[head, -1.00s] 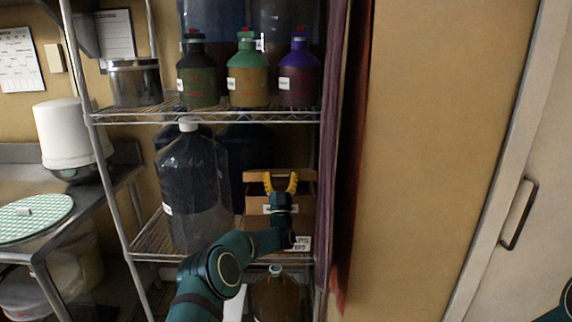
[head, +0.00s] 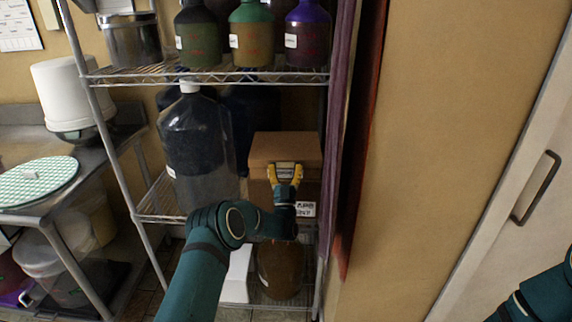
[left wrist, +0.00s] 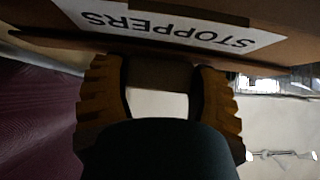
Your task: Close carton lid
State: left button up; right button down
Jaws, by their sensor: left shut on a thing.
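The brown carton (head: 258,186) stands on the lower wire shelf. Its lid (head: 285,147) lies flat across the top in the head view. A white label reading STOPPERS (left wrist: 180,27) shows upside down on the carton in the left wrist view. My left gripper (head: 285,168) has yellow fingers and is at the lid's front edge. In the left wrist view its fingers (left wrist: 162,75) are on either side of a small brown piece of the lid's front. The exact contact is dark and partly hidden. My right gripper is out of view.
A large dark jug (head: 195,140) stands left of the carton. Green, teal and purple bottles (head: 306,35) stand on the shelf above (head: 215,75). A brown jug (head: 280,268) is below. A dark red curtain (head: 362,130) hangs close on the right.

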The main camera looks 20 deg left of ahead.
pick_arm(q)
jog(key=shift+f, duration=0.1)
jog(key=o, duration=1.3)
jog(key=shift+o, duration=0.2)
jog(key=v, duration=1.2)
jog(key=shift+w+a, duration=0.1)
